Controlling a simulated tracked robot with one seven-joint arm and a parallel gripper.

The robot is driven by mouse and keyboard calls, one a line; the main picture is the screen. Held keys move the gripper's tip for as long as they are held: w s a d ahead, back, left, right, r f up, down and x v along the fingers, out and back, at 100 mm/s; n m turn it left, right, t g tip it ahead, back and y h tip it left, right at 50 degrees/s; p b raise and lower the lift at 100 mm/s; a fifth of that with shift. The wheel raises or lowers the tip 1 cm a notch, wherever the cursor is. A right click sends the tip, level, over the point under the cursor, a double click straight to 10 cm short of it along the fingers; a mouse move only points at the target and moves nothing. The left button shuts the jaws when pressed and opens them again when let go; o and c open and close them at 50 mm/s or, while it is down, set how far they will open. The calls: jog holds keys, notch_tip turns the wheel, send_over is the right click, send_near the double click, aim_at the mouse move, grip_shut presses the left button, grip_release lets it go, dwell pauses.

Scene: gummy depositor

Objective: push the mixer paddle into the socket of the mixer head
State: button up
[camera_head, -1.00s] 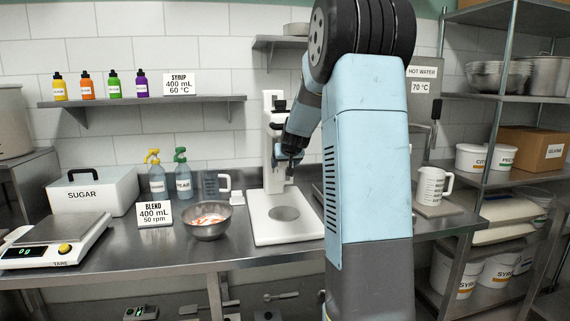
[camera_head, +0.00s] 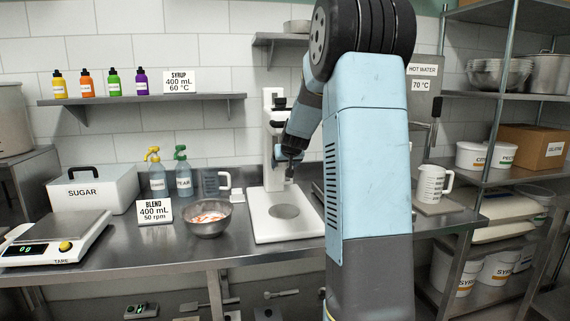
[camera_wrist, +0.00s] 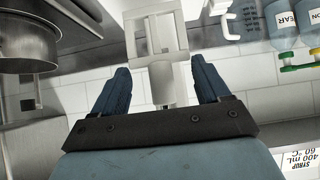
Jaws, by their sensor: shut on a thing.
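My gripper (camera_head: 291,153) is shut on the mixer paddle (camera_wrist: 155,40), with a finger on each side of its pale shaft in the wrist view. The paddle has a light grey open frame and hangs below the fingers; it shows small in the head view (camera_head: 289,172). The white mixer stand (camera_head: 276,140) is just behind and left of my gripper. Its base plate (camera_head: 265,230) with a grey disc lies below. The mixer head at the top of the stand is partly hidden by my arm. The socket is not visible, so I cannot tell how the shaft meets it.
A metal bowl (camera_head: 208,228) with reddish-white contents stands left of the base plate. Behind it are a measuring jug (camera_head: 211,184) and two spray bottles (camera_head: 182,176). A white jug (camera_head: 431,186) stands to the right. A wall shelf (camera_head: 145,101) hangs at upper left.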

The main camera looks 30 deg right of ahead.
jog(key=shift+r, duration=0.25)
dwell(0.4)
jog(key=shift+r, duration=0.65)
jog(key=shift+f, duration=0.15)
